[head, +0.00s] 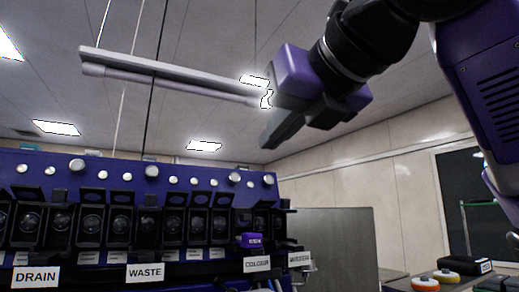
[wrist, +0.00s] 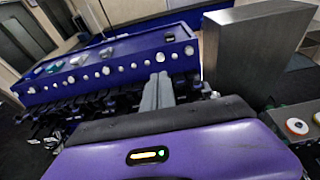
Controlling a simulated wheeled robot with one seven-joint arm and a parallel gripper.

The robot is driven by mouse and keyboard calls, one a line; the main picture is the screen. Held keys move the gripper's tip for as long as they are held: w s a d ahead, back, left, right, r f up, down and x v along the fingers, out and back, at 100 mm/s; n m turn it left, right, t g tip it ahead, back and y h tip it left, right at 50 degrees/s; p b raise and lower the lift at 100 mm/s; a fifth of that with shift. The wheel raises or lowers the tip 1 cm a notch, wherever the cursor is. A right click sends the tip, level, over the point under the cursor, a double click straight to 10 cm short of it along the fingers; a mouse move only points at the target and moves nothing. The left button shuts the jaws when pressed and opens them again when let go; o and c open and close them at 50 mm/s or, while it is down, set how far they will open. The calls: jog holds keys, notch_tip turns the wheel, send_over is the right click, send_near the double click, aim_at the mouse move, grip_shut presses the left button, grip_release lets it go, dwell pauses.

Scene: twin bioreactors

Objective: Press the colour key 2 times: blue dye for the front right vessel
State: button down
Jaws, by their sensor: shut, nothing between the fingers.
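The blue panel (head: 130,170) fills the lower left of the head view, with a row of black key housings and silver knobs. A white label reading COLOUR (head: 256,264) hangs at its right end. A small purple block (head: 250,240) sits just above that label; I cannot tell whether it is the key itself. My gripper (head: 272,138) is shut and empty, raised above the panel's right end and apart from it. In the wrist view, its closed grey fingers (wrist: 158,92) point toward the panel (wrist: 110,65). I cannot make out the front right vessel.
Labels DRAIN (head: 36,277) and WASTE (head: 145,273) mark the panel further left. A grey cabinet (head: 335,245) stands right of the panel, and shows large in the wrist view (wrist: 250,50).

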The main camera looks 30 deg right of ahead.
aim_at(235, 178)
jog(key=p+x, duration=0.3)
jog(key=x, duration=0.8)
jog(key=shift+w+p, duration=0.35)
jog(key=shift+p, duration=0.05)
jog(key=shift+w+f, duration=0.35)
jog(key=shift+w, duration=0.25)
jog(key=shift+x, duration=1)
jog(key=shift+s, duration=0.15)
